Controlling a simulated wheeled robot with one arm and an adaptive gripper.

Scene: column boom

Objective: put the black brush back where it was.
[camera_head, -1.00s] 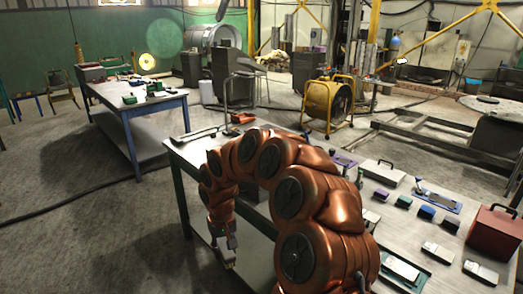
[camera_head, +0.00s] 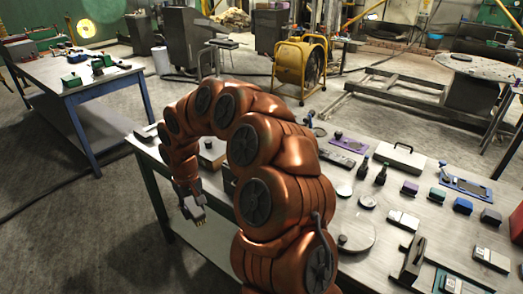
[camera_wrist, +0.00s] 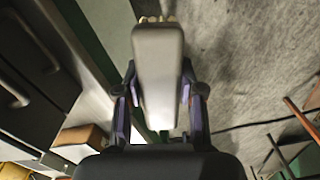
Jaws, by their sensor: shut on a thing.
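My gripper (camera_wrist: 158,88) is shut on a brush (camera_wrist: 158,55), with one finger on each side of it. The brush's broad face looks pale grey in the wrist view, and tan bristle tips show at its far end. In the head view my gripper (camera_head: 186,192) hangs at the left end of the grey workbench (camera_head: 300,190), and the brush (camera_head: 193,210) looks small and dark below it. The brush seems to be over the floor beside the bench. I cannot make out a black colour on it, or an empty place for it.
The bench holds pale-and-dark blocks (camera_head: 403,220), a black tool (camera_head: 412,258), a round plate (camera_head: 352,232), a white case (camera_head: 400,157) and a red box (camera_head: 517,222). A blue-legged table (camera_head: 88,82) stands at the left. Open floor lies between them.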

